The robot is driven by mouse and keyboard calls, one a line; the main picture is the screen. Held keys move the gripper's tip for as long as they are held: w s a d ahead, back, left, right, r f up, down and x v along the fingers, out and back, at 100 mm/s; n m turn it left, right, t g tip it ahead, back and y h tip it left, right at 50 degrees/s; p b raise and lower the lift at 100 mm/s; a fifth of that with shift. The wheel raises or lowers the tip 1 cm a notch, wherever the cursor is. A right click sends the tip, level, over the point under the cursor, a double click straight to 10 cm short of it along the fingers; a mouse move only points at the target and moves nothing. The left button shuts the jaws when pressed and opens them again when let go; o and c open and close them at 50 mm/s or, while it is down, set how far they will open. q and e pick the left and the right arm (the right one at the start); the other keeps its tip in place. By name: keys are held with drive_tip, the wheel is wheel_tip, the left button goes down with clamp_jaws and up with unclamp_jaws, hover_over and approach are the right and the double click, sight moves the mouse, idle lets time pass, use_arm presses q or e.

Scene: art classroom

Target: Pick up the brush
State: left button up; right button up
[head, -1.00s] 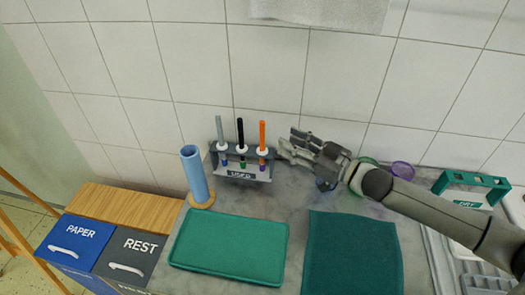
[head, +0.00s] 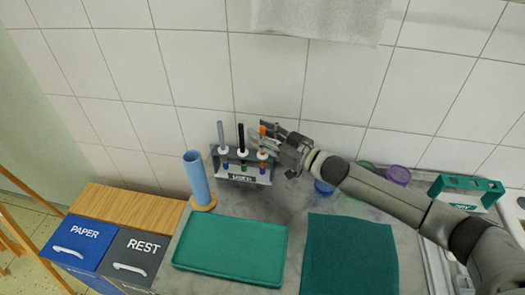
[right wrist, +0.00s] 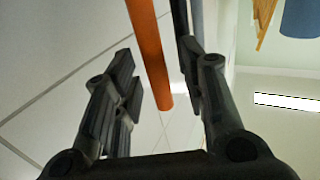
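Three brushes stand upright in a grey rack (head: 232,174) on the counter by the tiled wall: one with a grey handle (head: 220,131), one with a black handle (head: 241,138) and one with an orange handle (head: 262,131). My right gripper (head: 261,138) is at the orange brush's handle. In the right wrist view the orange handle (right wrist: 148,50) passes between the spread fingers (right wrist: 158,80), with gaps on both sides. A dark handle (right wrist: 181,28) shows near the right finger. My left gripper is not in view.
A blue cylinder (head: 197,178) stands left of the rack. A green tray (head: 230,248) and a dark green cloth (head: 349,255) lie in front. A purple cup (head: 398,175) and a green rack (head: 466,187) are at right, beyond my arm.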

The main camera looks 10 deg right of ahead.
drive_tip(key=shift+c, duration=0.4)
clamp_jaws()
wheel_tip(320, 180, up, 10)
drive_tip(key=shift+f+b, duration=0.1)
drive_tip(key=shift+b, duration=0.4)
wheel_tip(320, 180, up, 3)
drive_tip(key=p, duration=0.3)
